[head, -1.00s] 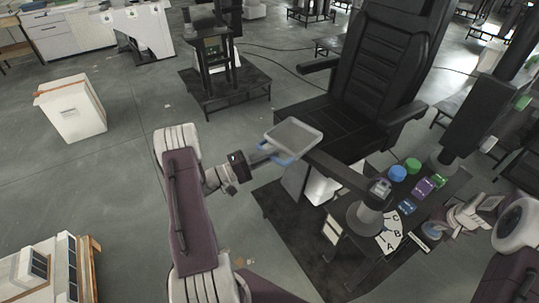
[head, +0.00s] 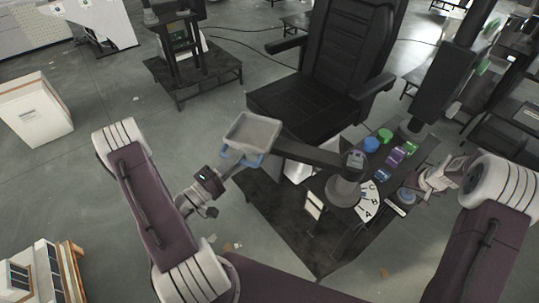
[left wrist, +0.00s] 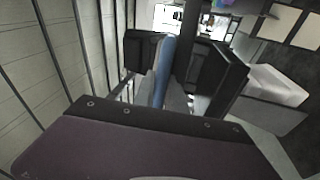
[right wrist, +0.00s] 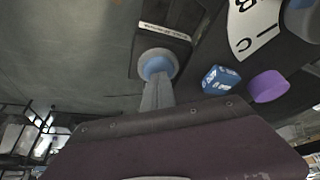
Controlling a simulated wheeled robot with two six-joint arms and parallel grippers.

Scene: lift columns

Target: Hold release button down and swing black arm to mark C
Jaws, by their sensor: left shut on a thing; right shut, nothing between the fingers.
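The black arm (head: 312,154) runs left from a grey pivot post (head: 343,192) to a grey tray (head: 253,131) with a blue handle. My left gripper (head: 229,170) is shut on this handle, which also shows between its fingers in the left wrist view (left wrist: 163,70). The white dial (head: 368,207) at the post carries marks A, B and C. The arm's pointer against the marks cannot be made out. The blue release button (right wrist: 157,65) sits in a grey ring beside a label. My right gripper (right wrist: 158,84) is shut and empty, its tips at the button; firm pressing cannot be judged.
A black chair (head: 340,60) stands behind the arm. Blue and green cylinders (head: 385,135), a purple block (head: 395,155) and a blue block (head: 383,174) lie near the dial. A dark column (head: 445,80) rises at right.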

